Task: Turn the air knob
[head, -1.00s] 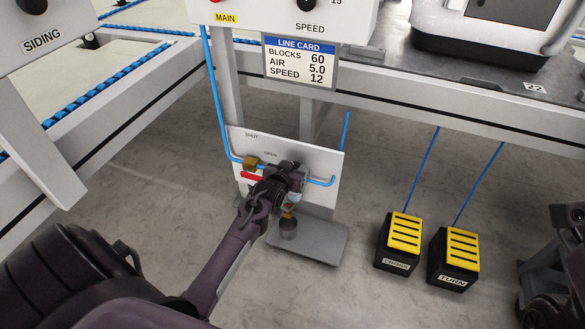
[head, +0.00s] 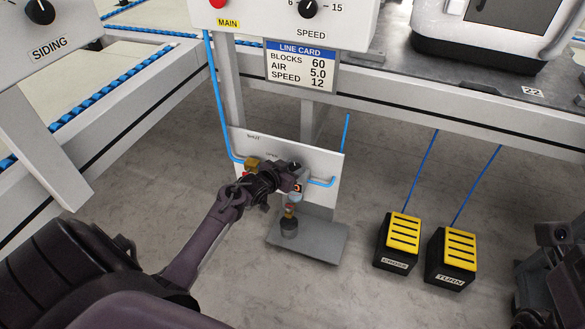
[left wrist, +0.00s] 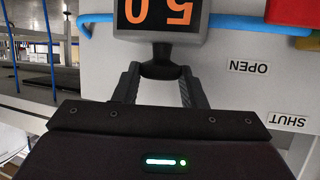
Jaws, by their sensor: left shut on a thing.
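The black air knob (left wrist: 160,70) sits below a grey gauge (left wrist: 160,22) in the left wrist view. The gauge's orange digits are upside down, cut off at the top, and seem to read 5.0. My left gripper (left wrist: 158,82) is shut on the knob, one finger on each side. In the head view, my left gripper (head: 292,178) is at the white air panel (head: 325,165) and hides the knob. A small orange patch of the gauge (head: 298,188) shows beside it. My right gripper's fingers do not show; only dark parts of my arm are at the right edge.
The line card (head: 301,65) reads AIR 5.0. A brass fitting (head: 252,163) and blue hose are left of the gripper. A grey shelf (head: 315,240) is below. Two yellow-topped pedals (head: 404,230) (head: 461,246) stand on the floor at right. OPEN and SHUT labels are on the panel.

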